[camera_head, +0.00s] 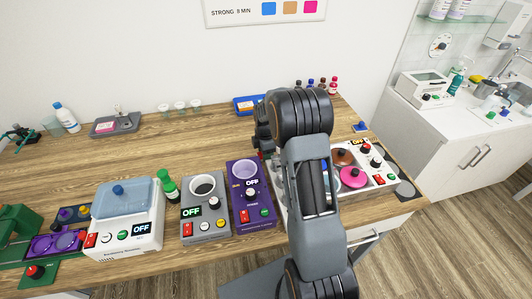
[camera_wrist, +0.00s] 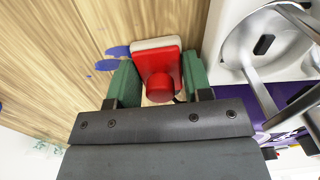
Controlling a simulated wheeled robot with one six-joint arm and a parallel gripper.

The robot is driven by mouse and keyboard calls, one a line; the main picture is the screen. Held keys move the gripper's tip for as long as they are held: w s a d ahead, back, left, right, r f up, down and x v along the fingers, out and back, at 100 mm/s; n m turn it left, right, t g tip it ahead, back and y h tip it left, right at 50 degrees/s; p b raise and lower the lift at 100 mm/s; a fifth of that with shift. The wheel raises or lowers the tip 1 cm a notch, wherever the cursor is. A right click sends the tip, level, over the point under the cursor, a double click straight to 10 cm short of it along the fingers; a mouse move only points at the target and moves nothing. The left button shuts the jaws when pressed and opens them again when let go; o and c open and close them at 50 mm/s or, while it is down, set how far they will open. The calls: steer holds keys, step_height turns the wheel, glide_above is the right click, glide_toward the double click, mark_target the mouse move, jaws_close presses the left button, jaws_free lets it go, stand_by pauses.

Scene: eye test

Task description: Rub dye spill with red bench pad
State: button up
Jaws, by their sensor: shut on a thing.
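The red bench pad (camera_wrist: 158,62), a red block with a round red knob and a pale sole, is between the green fingers of my gripper (camera_wrist: 158,76) in the wrist view. My gripper is shut on it. The dye spill (camera_wrist: 107,65) shows as blue patches on the wooden bench just left of the pad. The pad's pale far edge is close beside the upper patch; I cannot tell whether the sole touches the wood. In the head view my arm hides the pad and the spill.
A white machine (camera_wrist: 225,40) with a round metal part stands close right of my gripper in the wrist view. In the head view, a purple device (camera_head: 262,217) and a grey device (camera_head: 205,228) stand left of my arm. The bench (camera_head: 150,150) is bare behind them.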

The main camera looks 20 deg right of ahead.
steer(key=shift+w+d+r, duration=0.1)
steer(key=shift+w+d, duration=0.05)
steer(key=shift+w, duration=0.45)
steer(key=shift+w+d, duration=0.15)
steer(key=shift+w, duration=0.4)
steer(key=shift+w+d+f+p, duration=0.1)
steer(key=shift+w+d, duration=0.15)
steer(key=shift+w, duration=0.9)
steer(key=shift+w+d+f+p, duration=0.1)
steer(key=shift+w+d+p, duration=0.1)
steer(key=shift+w, duration=0.95)
steer(key=shift+w+d+f+p, duration=0.1)
steer(key=shift+w+d, duration=0.15)
steer(key=shift+w, duration=0.9)
steer(key=shift+d+r, duration=0.1)
steer(key=shift+s, duration=0.1)
